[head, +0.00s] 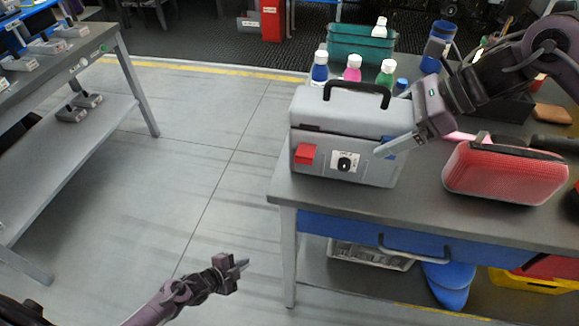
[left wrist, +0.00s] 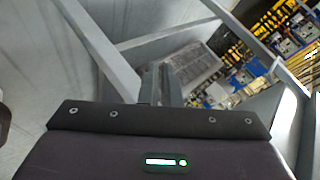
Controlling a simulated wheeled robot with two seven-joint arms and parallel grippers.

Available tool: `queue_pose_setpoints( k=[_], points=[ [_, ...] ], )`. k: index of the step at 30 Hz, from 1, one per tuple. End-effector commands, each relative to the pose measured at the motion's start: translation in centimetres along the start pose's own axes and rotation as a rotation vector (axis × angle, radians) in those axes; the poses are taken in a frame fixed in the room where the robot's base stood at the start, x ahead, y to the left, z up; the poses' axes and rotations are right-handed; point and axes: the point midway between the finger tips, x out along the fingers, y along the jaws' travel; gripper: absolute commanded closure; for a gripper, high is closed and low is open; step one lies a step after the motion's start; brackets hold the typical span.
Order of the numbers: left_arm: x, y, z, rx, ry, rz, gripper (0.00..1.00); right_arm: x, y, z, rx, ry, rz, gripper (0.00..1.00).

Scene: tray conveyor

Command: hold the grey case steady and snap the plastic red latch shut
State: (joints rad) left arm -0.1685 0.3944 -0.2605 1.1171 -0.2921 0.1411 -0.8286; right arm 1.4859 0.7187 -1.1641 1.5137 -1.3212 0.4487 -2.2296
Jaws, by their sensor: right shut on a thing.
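The grey case (head: 338,112) stands upright on the workbench, its black handle (head: 357,87) on top. The red latch (head: 306,154) is on the left of its front face, below the lid seam. It looks tilted out from the face. A blue latch (head: 389,148) at the right is partly hidden by my right fingers. My right gripper (head: 394,146) is shut on the case at its right front. My left gripper (head: 240,267) is over the floor, left of and below the bench, away from the case. In the left wrist view its fingers (left wrist: 160,85) are close together and empty.
A red speaker-like box (head: 505,172) stands right of the case. Several bottles (head: 353,69) and a green bin (head: 362,44) are behind it. A blue drawer (head: 375,235) is under the bench top (head: 425,205). The floor between the two benches is clear.

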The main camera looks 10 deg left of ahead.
Motion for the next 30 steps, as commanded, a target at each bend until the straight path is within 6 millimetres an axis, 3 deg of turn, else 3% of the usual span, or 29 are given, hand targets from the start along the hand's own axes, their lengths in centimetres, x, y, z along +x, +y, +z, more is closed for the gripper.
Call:
queue_pose_setpoints(
  k=[1,6,12,16,21,25,30],
  points=[
    [-0.2,-3.9,-1.4,0.167,0.087,-0.062,1.0,0.1,0.1,-0.1,0.0,0.001,0.002,0.57],
    [-3.1,-13.7,-7.6,0.706,0.355,-0.305,1.0,0.1,0.0,-0.1,0.0,0.002,0.002,0.57],
    [-9.8,-20.9,-14.9,1.258,0.61,-0.665,1.0,0.1,0.0,-0.1,0.0,0.002,0.001,0.57],
    [-14.8,-23.4,-18.4,1.518,0.728,-0.914,1.0,0.1,0.0,-0.1,0.0,0.002,0.001,0.57],
    [-19.9,-24.9,-21.0,1.702,0.812,-1.173,1.0,0.1,0.0,-0.1,0.0,0.002,0.001,0.57],
    [-21.9,-25.3,-21.9,1.758,0.835,-1.279,1.0,0.1,0.0,-0.1,0.0,0.002,0.001,0.57],
    [-22.5,-25.5,-22.1,1.774,0.84,-1.317,1.0,0.1,0.0,-0.1,0.0,0.002,0.001,0.57]
  ],
)
